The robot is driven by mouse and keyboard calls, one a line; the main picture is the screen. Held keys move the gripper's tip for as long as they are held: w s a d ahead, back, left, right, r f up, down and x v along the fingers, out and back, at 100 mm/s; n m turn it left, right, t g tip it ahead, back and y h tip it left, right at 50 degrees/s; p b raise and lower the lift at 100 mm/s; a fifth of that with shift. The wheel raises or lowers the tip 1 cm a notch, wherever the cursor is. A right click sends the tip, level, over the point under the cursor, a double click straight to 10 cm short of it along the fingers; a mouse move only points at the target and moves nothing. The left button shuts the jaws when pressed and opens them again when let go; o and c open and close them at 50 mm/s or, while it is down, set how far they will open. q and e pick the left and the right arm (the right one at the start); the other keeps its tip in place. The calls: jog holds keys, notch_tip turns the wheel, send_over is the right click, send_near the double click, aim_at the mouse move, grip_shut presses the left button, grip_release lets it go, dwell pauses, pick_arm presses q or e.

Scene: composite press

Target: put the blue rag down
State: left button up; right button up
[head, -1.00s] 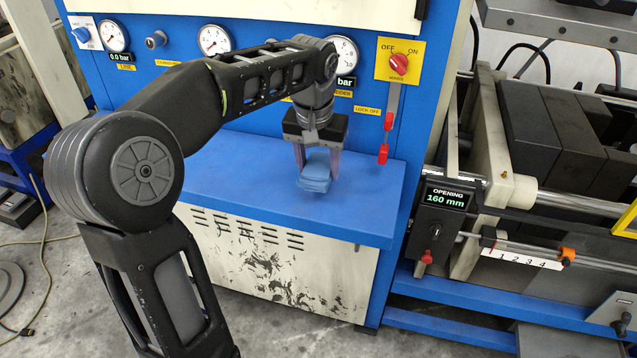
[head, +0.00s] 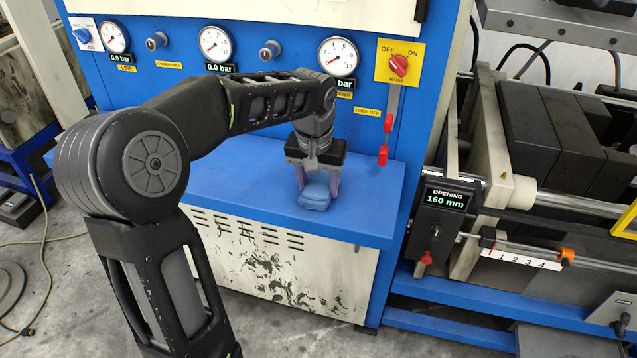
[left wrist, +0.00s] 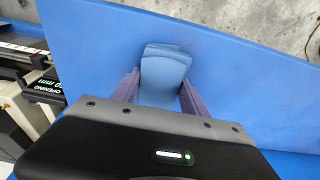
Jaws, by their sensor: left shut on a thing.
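The blue rag (head: 315,196) is a folded, light-blue pad at the blue shelf (head: 240,190) of the blue cabinet. My left gripper (head: 317,190) points down over the shelf and is shut on the rag. In the left wrist view the rag (left wrist: 163,75) sits between the two fingers and sticks out beyond their tips. The rag is low at the shelf surface; I cannot tell for sure whether it rests on it. My right gripper is in neither view.
Gauges (head: 337,57) and a red rotary switch (head: 399,65) are on the panel behind the shelf. Red lock-off tags (head: 384,154) hang right of the gripper. A press with an opening display (head: 445,198) stands to the right. The shelf is otherwise clear around the rag.

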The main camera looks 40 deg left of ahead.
aim_at(316, 191)
pick_arm(q)
jog(key=shift+f, duration=0.3)
jog(key=o, duration=1)
jog(key=shift+s, duration=0.1)
jog(key=o, duration=0.5)
jog(key=shift+c, duration=0.2)
jog(key=shift+d+f, duration=0.1)
jog(key=shift+f, duration=0.05)
jog(key=shift+s, duration=0.1)
jog(key=shift+d+r, duration=0.1)
jog(key=shift+r, duration=0.3)
notch_tip(316, 191, up, 12)
jog(key=s, duration=0.1)
jog(key=shift+s+d, duration=0.15)
jog(key=shift+s, duration=0.1)
